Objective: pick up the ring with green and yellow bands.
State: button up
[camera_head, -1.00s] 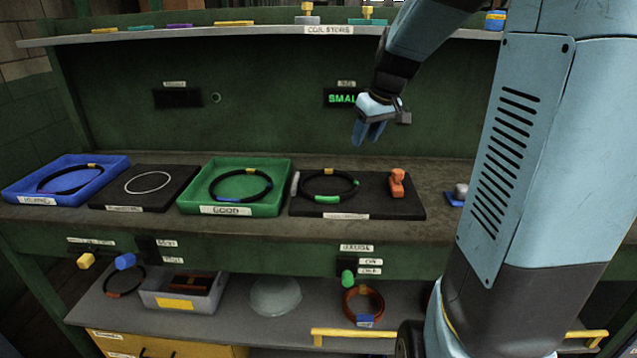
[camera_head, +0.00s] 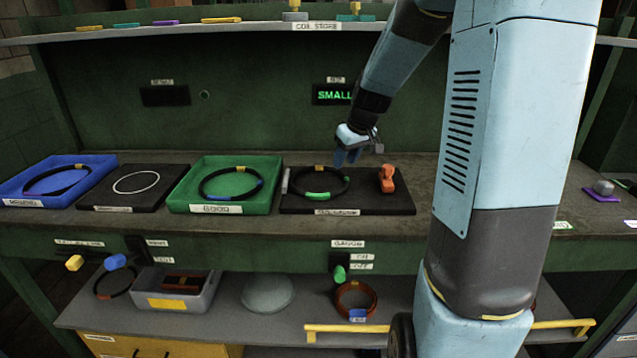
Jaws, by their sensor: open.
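The ring with green and yellow bands (camera_head: 316,196) is black and lies flat on a black board (camera_head: 385,206) in the right-middle of the bench. Its yellow band is at the back and its green band at the front. My gripper (camera_head: 347,159) is open and empty, fingers pointing down, above and slightly right of the ring's back edge. It appears apart from the ring, but the exact height gap is hard to judge. A similar black ring with yellow and blue bands (camera_head: 232,197) lies in the green tray (camera_head: 193,206) to the left.
An orange clamp-like object (camera_head: 387,179) stands on the board right of the ring. A blue tray (camera_head: 22,191) with another ring and a board with a white ring (camera_head: 136,182) lie farther left. An upper shelf (camera_head: 250,27) runs overhead. The back wall has a lit "SMALL" display (camera_head: 333,95).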

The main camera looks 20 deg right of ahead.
aim_at(342, 172)
jog(key=x, duration=0.4)
jog(key=shift+d+f, duration=0.1)
jog(key=shift+d, duration=0.1)
jog(key=shift+c, duration=0.4)
grip_shut()
